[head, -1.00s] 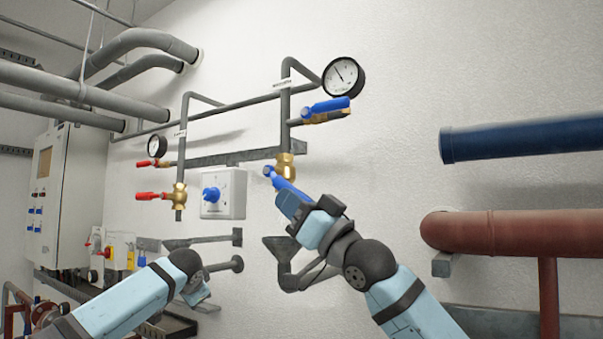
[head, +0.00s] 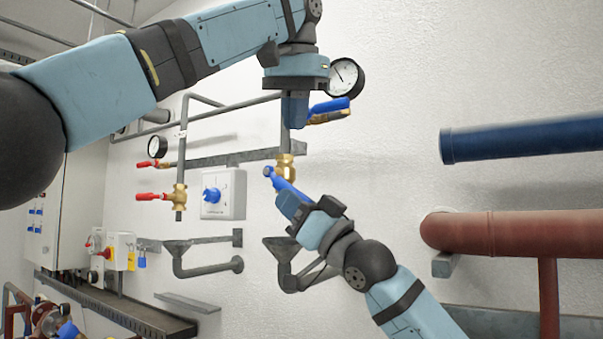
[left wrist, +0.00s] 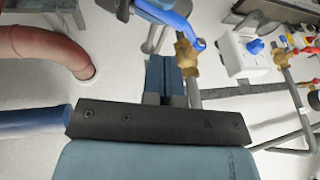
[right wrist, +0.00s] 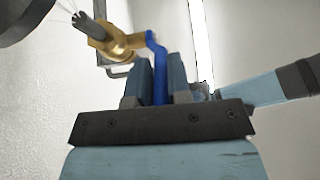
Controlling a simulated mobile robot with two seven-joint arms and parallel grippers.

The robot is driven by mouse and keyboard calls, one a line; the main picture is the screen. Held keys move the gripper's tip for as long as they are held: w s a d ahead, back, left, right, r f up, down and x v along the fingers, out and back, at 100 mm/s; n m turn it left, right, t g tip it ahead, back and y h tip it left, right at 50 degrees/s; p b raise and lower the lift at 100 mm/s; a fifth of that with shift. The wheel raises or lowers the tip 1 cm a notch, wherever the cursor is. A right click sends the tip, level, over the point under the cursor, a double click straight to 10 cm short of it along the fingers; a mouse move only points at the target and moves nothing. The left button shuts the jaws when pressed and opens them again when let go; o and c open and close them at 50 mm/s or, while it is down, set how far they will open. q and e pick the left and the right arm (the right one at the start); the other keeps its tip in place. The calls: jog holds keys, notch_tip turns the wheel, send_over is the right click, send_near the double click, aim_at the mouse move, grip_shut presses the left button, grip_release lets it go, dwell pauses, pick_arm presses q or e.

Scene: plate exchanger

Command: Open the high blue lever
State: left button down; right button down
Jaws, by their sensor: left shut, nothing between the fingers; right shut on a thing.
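The high blue lever (head: 330,106) sits on a small brass valve on the upper vertical pipe, below the round gauge. It extends sideways to the right. My left gripper (head: 294,122) is shut and empty, pointing down in front of that pipe, just left of the lever; I cannot tell if they touch. My right gripper (head: 284,194) is shut on the low blue lever (head: 277,180), below the larger brass valve (head: 285,161). In the right wrist view, this lever (right wrist: 159,70) stands between the fingers.
A black-rimmed gauge (head: 346,77) is right of my left gripper. Left are red levers (head: 152,196) and a white box with a blue knob (head: 224,194). A blue pipe (head: 520,137) and a red-brown pipe (head: 520,232) stick out at right. Wall between is clear.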

aim_at(301, 193)
pick_arm(q)
jog(key=x, duration=0.3)
jog(key=s+x, duration=0.1)
jog(key=x, duration=0.2)
jog(key=d+x, duration=0.1)
jog(key=x, duration=0.2)
jog(key=shift+s+d+f, duration=0.1)
jog(key=shift+s+f, duration=0.05)
jog(key=shift+f, duration=0.3)
